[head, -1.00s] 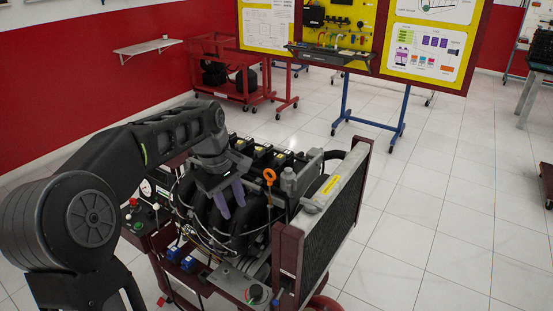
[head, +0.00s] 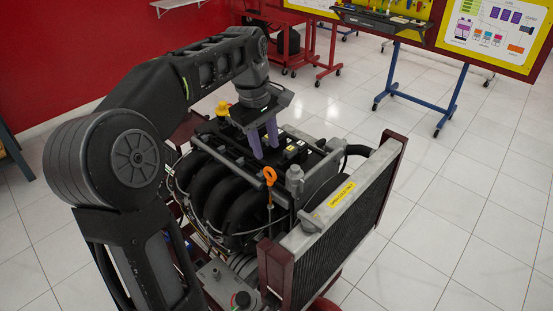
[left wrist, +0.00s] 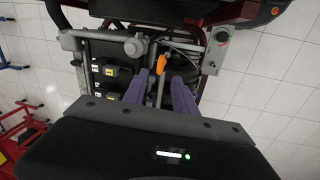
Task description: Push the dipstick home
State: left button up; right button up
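The dipstick (head: 269,175) has an orange loop handle and stands upright at the front of the engine (head: 235,192), beside the radiator. A thin dark length shows below the handle; its lower end is hard to make out. My left gripper (head: 265,150) is open, with two purple fingers pointing down, just above and behind the handle in the head view. In the left wrist view, the orange handle (left wrist: 160,64) shows just beyond and between the open fingertips (left wrist: 160,77), apart from them as far as I can see. My right gripper is not in view.
The radiator (head: 345,215) with a yellow label stands right of the dipstick. A grey metal cap (head: 295,175) stands close to the handle. A yellow filler cap (head: 222,108) is at the back.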

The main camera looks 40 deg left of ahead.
aim_at(271, 169)
pick_arm(q)
jog(key=shift+w+d+f+p, duration=0.1)
jog(key=shift+w+f+p, duration=0.1)
jog(key=shift+f, duration=1.1)
jog(key=shift+w+a+f+p, duration=0.1)
jog(key=shift+w+f+p, duration=0.15)
jog(key=shift+f, duration=1)
jog(key=shift+w+d+f+p, duration=0.1)
jog(key=shift+w+f+p, duration=0.1)
jog(key=shift+f, duration=1.1)
grip_shut()
